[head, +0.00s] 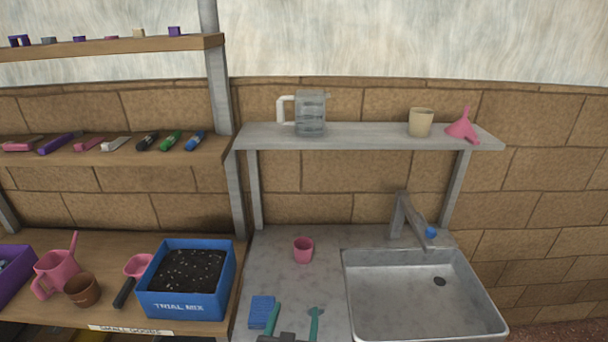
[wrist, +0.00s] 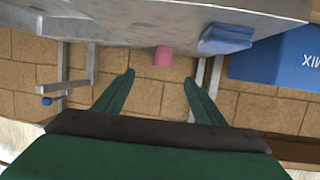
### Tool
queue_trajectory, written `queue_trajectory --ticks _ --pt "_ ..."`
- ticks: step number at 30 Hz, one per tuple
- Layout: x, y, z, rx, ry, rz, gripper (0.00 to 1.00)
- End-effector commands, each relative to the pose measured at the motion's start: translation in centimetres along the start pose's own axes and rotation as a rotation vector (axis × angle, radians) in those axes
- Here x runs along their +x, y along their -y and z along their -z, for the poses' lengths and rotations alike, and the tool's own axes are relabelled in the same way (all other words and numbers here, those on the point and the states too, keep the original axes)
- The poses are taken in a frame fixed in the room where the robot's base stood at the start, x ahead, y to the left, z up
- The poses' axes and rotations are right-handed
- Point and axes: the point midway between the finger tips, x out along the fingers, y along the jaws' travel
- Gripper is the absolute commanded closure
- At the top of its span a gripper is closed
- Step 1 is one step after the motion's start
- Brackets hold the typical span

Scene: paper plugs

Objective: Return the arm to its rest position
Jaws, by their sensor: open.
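My gripper (head: 294,318) shows at the bottom edge of the head view, its two green fingers apart with nothing between them. In the wrist view my gripper (wrist: 158,90) is also open and empty. A pink cup (head: 303,249) stands on the grey counter (head: 285,285) beyond the fingers; it also shows in the wrist view (wrist: 163,56). The rest of my arm is out of the head view.
A metal sink (head: 420,290) with a faucet (head: 405,215) lies to the right. A blue box of soil (head: 185,300) stands on the wooden shelf at left. A shelf (head: 360,135) above the counter holds a jug (head: 311,113), a beige cup (head: 420,122) and a pink funnel (head: 463,126).

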Motion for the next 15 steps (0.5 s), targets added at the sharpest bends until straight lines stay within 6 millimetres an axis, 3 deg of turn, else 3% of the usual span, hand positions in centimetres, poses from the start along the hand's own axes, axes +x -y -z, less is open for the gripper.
queue_trajectory --ticks 15 --pt "-2.4 -1.5 -5.1 -0.041 -0.001 0.030 0.36"
